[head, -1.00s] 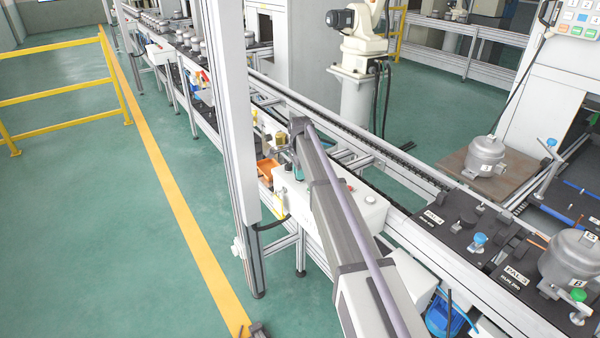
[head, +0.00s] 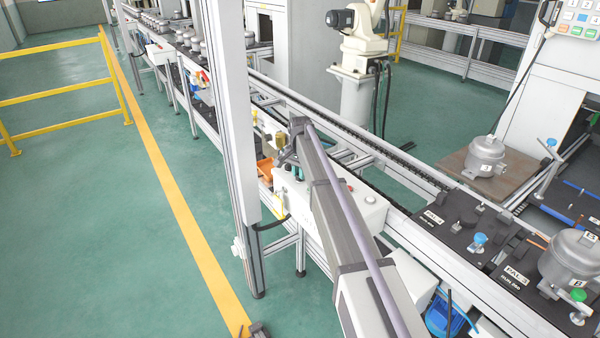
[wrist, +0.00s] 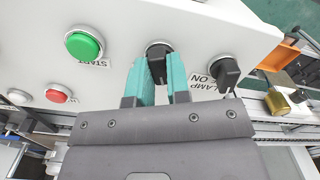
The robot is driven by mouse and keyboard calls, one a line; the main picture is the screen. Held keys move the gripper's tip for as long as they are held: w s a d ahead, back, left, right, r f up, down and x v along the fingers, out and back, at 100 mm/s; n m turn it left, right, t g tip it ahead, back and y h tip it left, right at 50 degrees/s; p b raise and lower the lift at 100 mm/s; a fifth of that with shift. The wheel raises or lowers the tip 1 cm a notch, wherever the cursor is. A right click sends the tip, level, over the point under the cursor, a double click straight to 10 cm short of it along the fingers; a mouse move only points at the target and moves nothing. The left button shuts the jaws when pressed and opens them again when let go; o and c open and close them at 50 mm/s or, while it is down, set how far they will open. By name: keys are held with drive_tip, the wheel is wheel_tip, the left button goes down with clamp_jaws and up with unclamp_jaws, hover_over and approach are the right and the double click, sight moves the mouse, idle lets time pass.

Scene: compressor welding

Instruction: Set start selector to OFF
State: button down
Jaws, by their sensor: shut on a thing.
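My gripper (wrist: 157,66) has two teal fingers, one on each side of a black selector knob (wrist: 156,50) on the white control panel, and is shut on it. The knob's white mark points toward my gripper, and its label is hidden. A second black selector (wrist: 226,72) with a label reading CLAMP and ON sits to the right, outside the fingers. In the head view my gripper (head: 287,163) is at the white control box (head: 345,207), and the knob is too small to tell there.
A green START button (wrist: 84,44) is left of the fingers, with a red button (wrist: 60,94) and a pale button below. A brass padlock (wrist: 277,101) and an orange bin (wrist: 284,53) are at the right. An aluminium post (head: 238,120) stands close left of my arm.

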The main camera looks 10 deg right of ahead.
idle(0.4)
drive_tip(key=c, duration=1.1)
unclamp_jaws()
wheel_tip(320, 180, up, 11)
drive_tip(key=p, duration=1)
drive_tip(key=shift+f+p, duration=0.1)
drive_tip(key=shift+p, duration=0.3)
drive_tip(key=s+f+n+b, duration=0.1)
drive_tip(key=s+n, duration=0.2)
drive_tip(key=s, duration=1)
drive_tip(key=s+f+n+b, duration=0.2)
drive_tip(key=s+n, duration=0.1)
drive_tip(key=s, duration=1.1)
drive_tip(key=s+f+n+b, duration=0.2)
drive_tip(key=s, duration=1.2)
drive_tip(key=shift+a+n, duration=0.1)
drive_tip(key=shift+n, duration=0.3)
